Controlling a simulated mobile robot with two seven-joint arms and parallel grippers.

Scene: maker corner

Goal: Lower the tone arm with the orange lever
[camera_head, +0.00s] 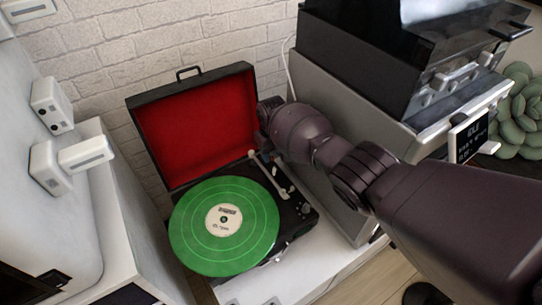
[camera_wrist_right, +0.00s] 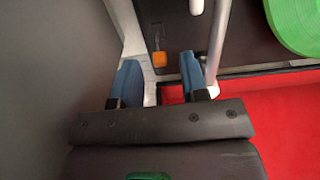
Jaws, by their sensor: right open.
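The record player (camera_head: 290,207) is open, with a green record (camera_head: 245,250) on its platter. Its silver tone arm (camera_head: 268,177) lies to the right of the record in the head view and also shows in the right wrist view (camera_wrist_right: 216,38). The small orange lever (camera_wrist_right: 159,59) shows in the right wrist view, beside the tone arm. My right gripper (camera_wrist_right: 158,82) is open and empty, its two blue fingers apart, with the lever showing between and just beyond their tips. In the head view my right arm largely hides this gripper and the lever cannot be made out. My left gripper is not in view.
The red-lined lid (camera_head: 200,125) stands raised behind the deck, close to my right gripper. A large grey and black machine (camera_head: 350,75) stands to the right, near my arm. A white cabinet (camera_head: 125,215) is on the left. Bare white tabletop (camera_head: 310,270) shows in front.

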